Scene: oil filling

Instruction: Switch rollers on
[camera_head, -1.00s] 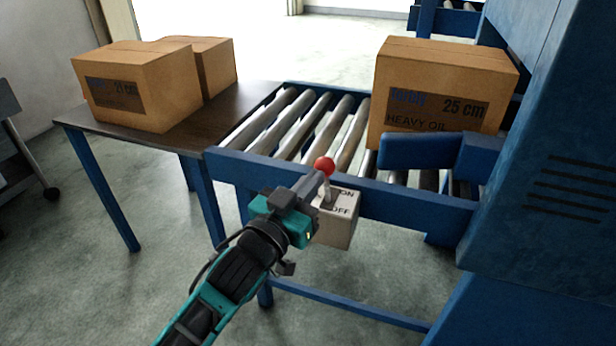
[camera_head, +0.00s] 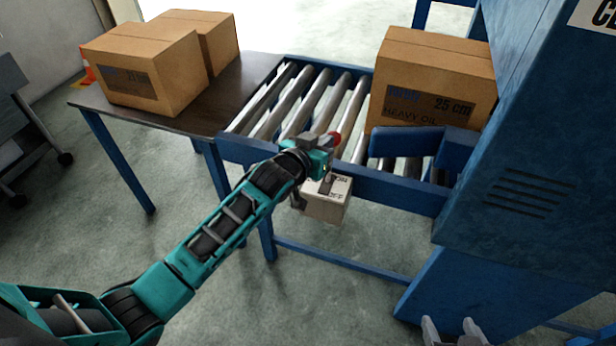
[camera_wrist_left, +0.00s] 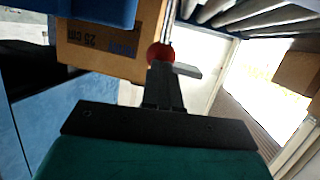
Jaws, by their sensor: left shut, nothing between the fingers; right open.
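The grey switch box (camera_head: 327,208) hangs on the front of the blue roller conveyor, with a partly covered ON/OFF label. Its lever ends in a red knob (camera_head: 335,138), which stands above the conveyor's front rail. My left gripper (camera_head: 326,146) is shut and empty, right at the knob, and hides most of the lever. In the left wrist view the red knob (camera_wrist_left: 158,55) is just beyond the shut fingertips (camera_wrist_left: 164,72); I cannot tell if they touch. My right gripper (camera_head: 453,330) is open at the bottom edge, its tips pale. Rollers (camera_head: 300,105) are bare at left.
A HEAVY OIL carton (camera_head: 428,85) sits on the rollers by a blue guard (camera_head: 405,142). A big blue machine (camera_head: 510,190) stands at right. Two cartons (camera_head: 145,75) stand on the dark table (camera_head: 205,115) at left. The floor in front is open.

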